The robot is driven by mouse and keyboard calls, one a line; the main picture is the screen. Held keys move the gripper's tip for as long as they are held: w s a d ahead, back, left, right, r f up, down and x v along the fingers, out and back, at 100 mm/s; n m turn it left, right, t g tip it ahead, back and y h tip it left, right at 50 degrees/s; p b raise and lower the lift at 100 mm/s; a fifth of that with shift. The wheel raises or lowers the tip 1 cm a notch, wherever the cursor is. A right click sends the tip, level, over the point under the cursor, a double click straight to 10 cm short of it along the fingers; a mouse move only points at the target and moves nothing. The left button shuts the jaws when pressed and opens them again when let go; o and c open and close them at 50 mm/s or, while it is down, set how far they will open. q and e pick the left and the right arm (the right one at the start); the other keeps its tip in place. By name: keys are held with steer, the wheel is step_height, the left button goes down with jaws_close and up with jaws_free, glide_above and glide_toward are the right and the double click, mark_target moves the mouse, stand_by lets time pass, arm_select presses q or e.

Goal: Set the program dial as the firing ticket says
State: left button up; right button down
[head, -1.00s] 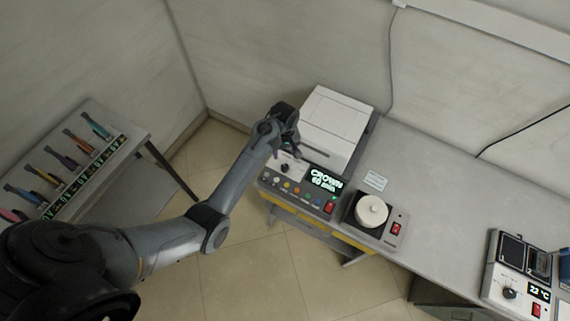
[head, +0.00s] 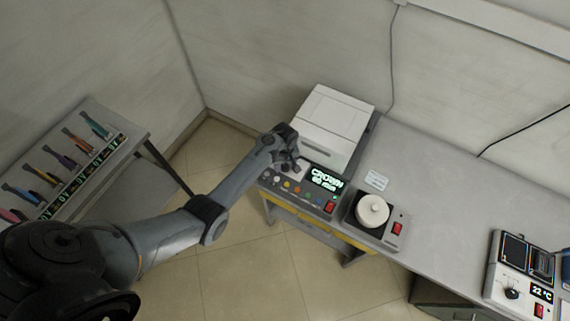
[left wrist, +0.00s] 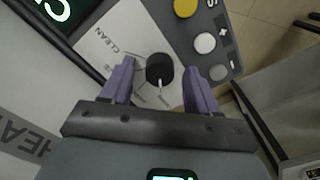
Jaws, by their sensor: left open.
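The furnace (head: 328,128) is a white box with a grey front control panel at the back of the bench. Its display (head: 324,179) reads "CROWN" and "60 min". The program dial (left wrist: 159,69) is a black knob with a white pointer on a white plate marked "CLEAN" in the left wrist view. My left gripper (left wrist: 158,88) is open, its two purple fingers on either side of the dial with gaps showing. In the head view my left gripper (head: 292,165) hides the dial. A small white printed card, maybe the firing ticket (head: 376,180), lies on the bench, too small to read.
Coloured buttons (head: 285,183) and a red switch (head: 330,207) line the panel. A hotplate-like unit (head: 372,212) with a round white piece stands to the right. A device (head: 512,293) showing 22 °C sits further right. A side table (head: 122,160) holds several coloured tools.

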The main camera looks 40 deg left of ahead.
arm_select(q)
steer(key=c, duration=1)
steer(key=shift+c, duration=0.2)
steer(key=m+p, duration=0.2)
steer(key=m, duration=0.1)
steer(key=shift+r, duration=0.15)
steer(key=m+p, duration=0.1)
steer(key=m, duration=0.2)
steer(key=shift+m, duration=0.3)
steer(key=m+p, duration=0.1)
steer(key=m, duration=0.3)
steer(key=shift+m, duration=0.3)
steer(key=shift+m+p, duration=0.3)
steer(key=shift+m, duration=1.9)
steer(key=shift+f, duration=0.2)
